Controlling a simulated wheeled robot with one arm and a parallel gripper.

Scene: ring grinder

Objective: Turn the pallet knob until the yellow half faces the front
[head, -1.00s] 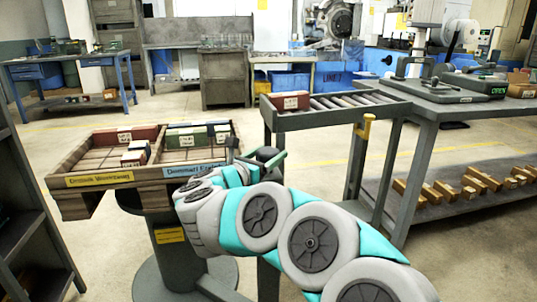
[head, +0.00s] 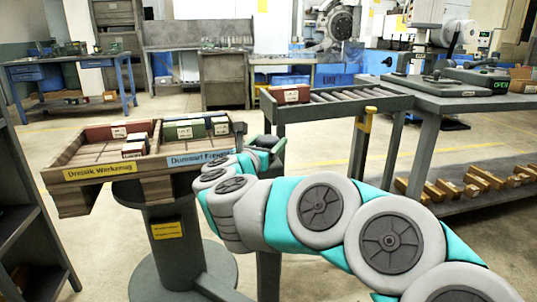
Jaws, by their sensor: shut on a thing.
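The wooden pallet (head: 72,158) sits on a dark round post (head: 168,215). Its front edge carries a yellow label (head: 100,172) on the left half and a blue label (head: 200,159) on the right half, so both halves show toward me. The front edge slants, with its right end farther back. My gripper (head: 272,150) is at the pallet's right side, shut on what appears to be the pallet knob. The knob itself is mostly hidden by my gripper and wrist.
Red boxes (head: 112,132) and green boxes (head: 195,129) lie on the pallet. A roller conveyor (head: 345,97) with a red box (head: 290,93) stands close behind my gripper. A dark shelf (head: 25,215) stands at left. Open floor (head: 95,235) lies between shelf and post.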

